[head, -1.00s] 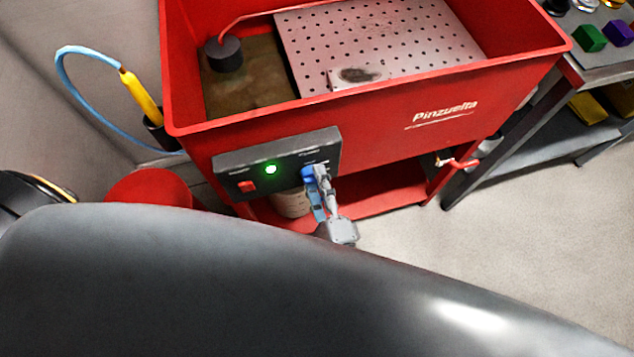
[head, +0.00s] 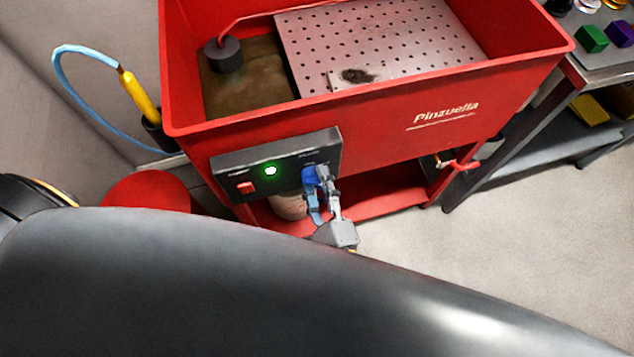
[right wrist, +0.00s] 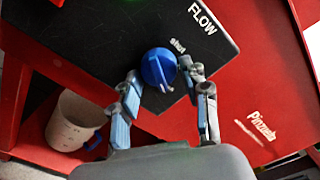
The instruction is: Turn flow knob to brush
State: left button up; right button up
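The blue flow knob (head: 309,176) sits at the right end of a dark control panel (head: 225,166) on the front of a red wash basin. The right wrist view shows the knob (right wrist: 156,66) near the printed words FLOW and "shut", with a raised ridge across its face. My right gripper (head: 322,178) is at the knob. In the right wrist view its two fingers (right wrist: 162,71) stand on either side of the knob, spread, with what looks like a small gap at the sides. Any contact is hard to make out. My left gripper is not in view.
The panel also carries a red switch (head: 245,187) and a lit green lamp (head: 270,170). The red basin (head: 390,115) holds a perforated plate (head: 400,40). A white bucket (right wrist: 75,122) stands below the panel. A bench (head: 540,125) stands at the right, with clear floor in front.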

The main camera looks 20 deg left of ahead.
jog(key=shift+o, duration=0.7)
jog(key=shift+s+d, duration=0.15)
jog(key=shift+s, duration=0.05)
jog(key=v, duration=1.1)
jog(key=shift+s+d, duration=0.2)
